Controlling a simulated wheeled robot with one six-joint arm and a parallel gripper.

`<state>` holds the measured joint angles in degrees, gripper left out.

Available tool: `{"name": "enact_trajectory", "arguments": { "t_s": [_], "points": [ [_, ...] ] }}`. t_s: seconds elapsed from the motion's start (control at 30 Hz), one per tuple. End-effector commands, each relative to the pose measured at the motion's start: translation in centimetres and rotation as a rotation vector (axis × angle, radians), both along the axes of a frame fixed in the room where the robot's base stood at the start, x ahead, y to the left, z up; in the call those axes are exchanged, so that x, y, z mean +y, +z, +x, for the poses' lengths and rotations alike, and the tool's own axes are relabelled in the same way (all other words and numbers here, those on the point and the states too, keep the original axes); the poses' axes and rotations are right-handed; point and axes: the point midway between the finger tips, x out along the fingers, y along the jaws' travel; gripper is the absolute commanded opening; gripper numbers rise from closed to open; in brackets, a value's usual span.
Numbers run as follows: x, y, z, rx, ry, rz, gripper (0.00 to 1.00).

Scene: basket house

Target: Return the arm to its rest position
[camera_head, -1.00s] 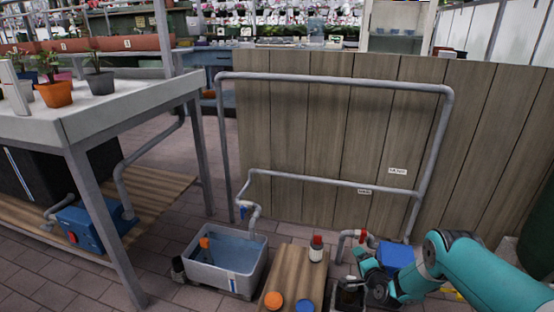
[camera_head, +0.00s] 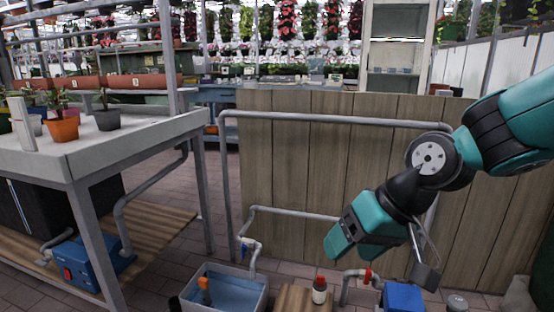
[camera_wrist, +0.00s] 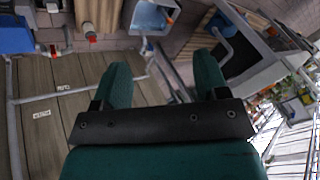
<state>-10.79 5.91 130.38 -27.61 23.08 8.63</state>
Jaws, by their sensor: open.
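My teal arm now stands raised at the right of the head view, bent at a dark wrist joint. My gripper (camera_head: 345,235) points down and left in front of the wooden panel (camera_head: 290,165), above the floor items. In the wrist view my gripper (camera_wrist: 163,80) shows two teal fingers set well apart, with nothing between them. It touches nothing that I can see.
Below stand a grey tub (camera_head: 228,288) of water, a bottle with a red cap (camera_head: 319,290), a wooden board (camera_head: 292,298) and a blue box (camera_head: 402,296). A grey pipe frame (camera_head: 330,116) runs along the panel. A plant table (camera_head: 110,145) stands left.

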Motion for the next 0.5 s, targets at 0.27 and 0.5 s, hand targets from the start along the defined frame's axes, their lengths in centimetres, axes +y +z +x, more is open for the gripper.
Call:
{"name": "enact_trajectory", "arguments": {
  "t_s": [0.27,0.5],
  "points": [
    [-1.9,1.9,-12.2,0.048,0.236,-0.121,0.67],
    [-3.0,5.6,-16.1,0.072,0.319,-0.163,0.67]
  ]
}}
